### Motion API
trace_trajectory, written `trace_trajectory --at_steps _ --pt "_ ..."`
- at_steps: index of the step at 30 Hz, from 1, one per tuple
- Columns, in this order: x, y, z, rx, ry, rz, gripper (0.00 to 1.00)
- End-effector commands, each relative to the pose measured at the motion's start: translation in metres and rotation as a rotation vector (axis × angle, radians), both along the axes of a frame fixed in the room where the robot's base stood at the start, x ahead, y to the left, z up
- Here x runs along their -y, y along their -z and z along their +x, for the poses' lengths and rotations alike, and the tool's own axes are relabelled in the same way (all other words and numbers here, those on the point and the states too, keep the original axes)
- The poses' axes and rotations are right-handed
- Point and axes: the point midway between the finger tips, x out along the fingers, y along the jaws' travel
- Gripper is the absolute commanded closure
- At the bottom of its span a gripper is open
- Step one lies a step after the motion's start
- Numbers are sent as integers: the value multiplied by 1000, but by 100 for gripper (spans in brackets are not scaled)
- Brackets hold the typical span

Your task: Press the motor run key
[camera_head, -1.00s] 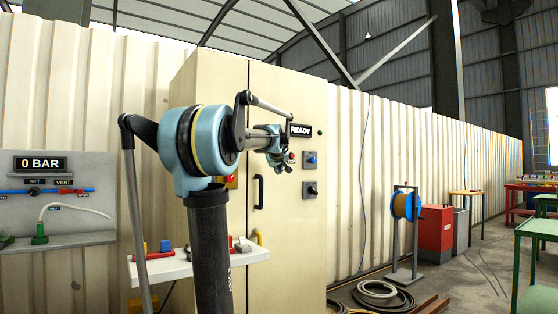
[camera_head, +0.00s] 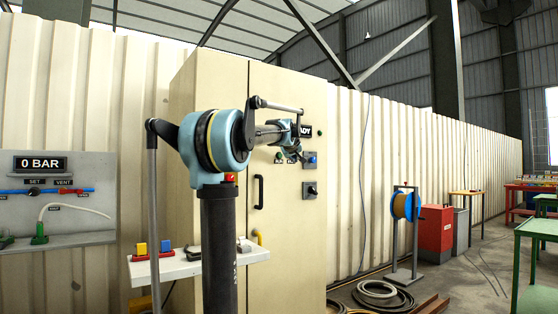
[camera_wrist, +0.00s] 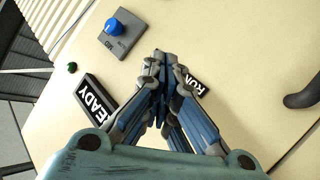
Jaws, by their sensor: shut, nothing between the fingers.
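The tall beige cabinet (camera_head: 290,220) carries the motor controls. In the wrist view, a black label reading RUN (camera_wrist: 196,86) sits beside my shut gripper (camera_wrist: 159,56), partly covered by its fingers. The run key itself cannot be made out there; the fingers hide the panel near the label. In the head view, my gripper (camera_head: 299,157) is in front of the upper cabinet door, just left of the blue knob. Whether the fingertips touch the panel cannot be told. The READY display (camera_head: 306,130) is partly hidden by my gripper; it also shows in the wrist view (camera_wrist: 95,100).
A blue knob (camera_wrist: 114,26) on a grey plate is near the fingertips. A black selector (camera_head: 311,189) is below it, and a black door handle (camera_head: 258,192) is to the left. A white shelf (camera_head: 180,267) and a pressure panel (camera_head: 60,215) reading 0 BAR stand further left.

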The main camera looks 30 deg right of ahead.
Motion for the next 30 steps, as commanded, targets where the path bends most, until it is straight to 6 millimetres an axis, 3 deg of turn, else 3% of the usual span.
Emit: trace_trajectory --at_steps 16,30 --pt "-6 0 62 -1 -1 -1 100" --pt "-7 0 74 0 0 0 100"
